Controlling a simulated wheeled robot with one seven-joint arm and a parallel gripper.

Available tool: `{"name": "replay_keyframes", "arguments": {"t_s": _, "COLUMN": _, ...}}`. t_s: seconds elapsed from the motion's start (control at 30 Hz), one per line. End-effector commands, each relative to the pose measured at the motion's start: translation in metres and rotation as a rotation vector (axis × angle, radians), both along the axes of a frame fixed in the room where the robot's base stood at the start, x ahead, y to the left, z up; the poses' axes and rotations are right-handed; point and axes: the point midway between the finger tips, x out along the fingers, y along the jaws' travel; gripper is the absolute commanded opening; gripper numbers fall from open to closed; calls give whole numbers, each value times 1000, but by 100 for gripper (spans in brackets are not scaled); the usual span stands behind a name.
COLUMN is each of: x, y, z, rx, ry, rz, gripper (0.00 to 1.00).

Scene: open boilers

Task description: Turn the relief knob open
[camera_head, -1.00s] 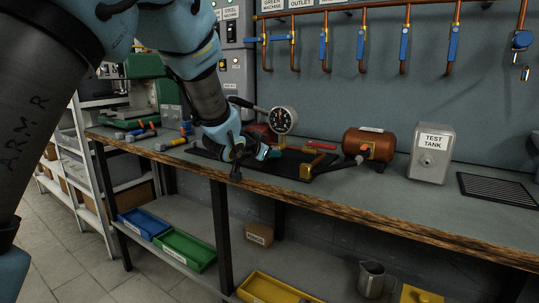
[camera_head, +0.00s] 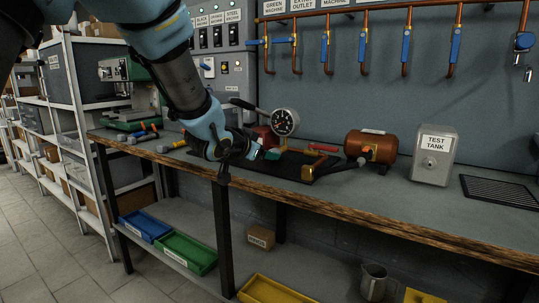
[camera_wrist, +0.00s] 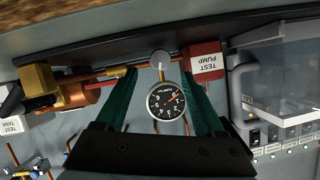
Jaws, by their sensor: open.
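A round grey knob (camera_wrist: 160,60) shows in the wrist view on the test pump's pipework, just beyond the pressure gauge (camera_wrist: 166,101); I take it for the relief knob, but no label shows on it. My gripper (camera_wrist: 159,71) is open, with one green finger on each side of the knob and gauge. I cannot tell whether either finger touches the knob. In the head view, my gripper (camera_head: 270,154) is low over the bench beside the pump, below the gauge (camera_head: 285,122), and hides the knob. The red test pump block (camera_wrist: 205,61) is right of the knob.
A copper boiler (camera_head: 370,146) and a grey test tank (camera_head: 433,155) stand to the right on the bench (camera_head: 400,204). A lever sticks out left of the gauge. Copper pipes with blue-handled valves (camera_head: 405,43) hang on the wall. Tools lie at the left.

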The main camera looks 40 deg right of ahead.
Motion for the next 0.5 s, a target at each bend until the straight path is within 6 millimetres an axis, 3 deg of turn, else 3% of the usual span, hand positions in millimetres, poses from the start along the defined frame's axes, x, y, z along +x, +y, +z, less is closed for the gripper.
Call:
{"name": "replay_keyframes", "arguments": {"t_s": 0.2, "x": -12, "y": 32, "z": 14, "rx": -1, "ry": 0, "rz": 1, "gripper": 70}}
{"name": "replay_keyframes", "arguments": {"t_s": 0.5, "x": -18, "y": 47, "z": 20, "rx": 0, "ry": -1, "rz": 0, "gripper": 70}}
